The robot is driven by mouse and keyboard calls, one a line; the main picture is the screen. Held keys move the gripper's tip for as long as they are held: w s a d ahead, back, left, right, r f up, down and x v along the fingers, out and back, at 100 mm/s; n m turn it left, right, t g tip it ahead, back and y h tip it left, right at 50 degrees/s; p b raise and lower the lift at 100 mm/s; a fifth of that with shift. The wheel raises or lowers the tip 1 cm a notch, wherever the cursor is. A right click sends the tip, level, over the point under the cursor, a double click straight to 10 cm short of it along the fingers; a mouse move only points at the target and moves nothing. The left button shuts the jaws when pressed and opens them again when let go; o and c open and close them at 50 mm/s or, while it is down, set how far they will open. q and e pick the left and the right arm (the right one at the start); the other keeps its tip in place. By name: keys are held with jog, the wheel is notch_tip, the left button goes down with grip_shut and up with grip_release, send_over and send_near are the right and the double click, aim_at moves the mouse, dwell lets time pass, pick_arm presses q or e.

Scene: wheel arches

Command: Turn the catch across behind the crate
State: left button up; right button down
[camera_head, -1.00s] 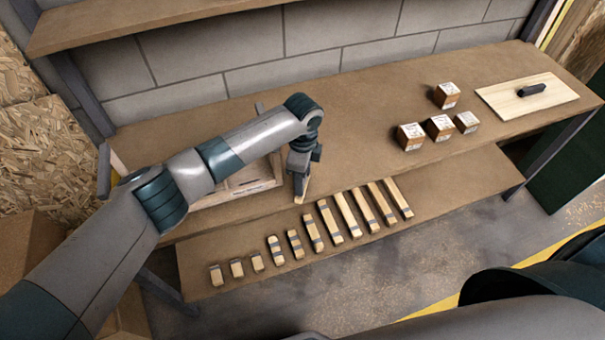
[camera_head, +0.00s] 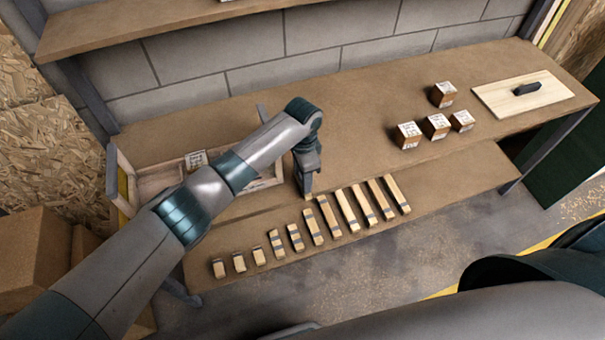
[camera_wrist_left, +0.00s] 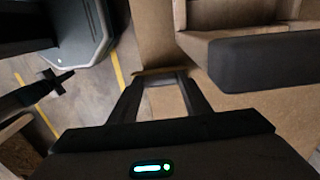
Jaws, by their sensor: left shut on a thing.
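My left gripper (camera_head: 307,191) points down at the bench's front edge, just right of the crate. It is shut on a small pale wooden piece, which looks like the catch (camera_wrist_left: 160,72); it shows between the fingertips in the left wrist view. The fingers cover much of it, and I cannot tell its full angle. The wooden crate (camera_head: 122,186) lies at the bench's left end, partly hidden by my left arm. A labelled box (camera_head: 196,160) shows inside it.
Several wooden bars (camera_head: 332,217) lie in a row on the lower shelf in front. Several labelled boxes (camera_head: 436,126) and a board with a black handle (camera_head: 527,89) are on the bench at right. A thin grey bar (camera_head: 263,113) stands at the crate's back right.

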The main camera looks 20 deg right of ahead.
pick_arm(q)
jog(key=shift+r, duration=0.1)
jog(key=o, duration=1)
jog(key=shift+o, duration=0.2)
jog(key=shift+r, duration=0.1)
notch_tip(320, 180, up, 17)
jog(key=b, duration=0.4)
jog(key=shift+b, duration=0.3)
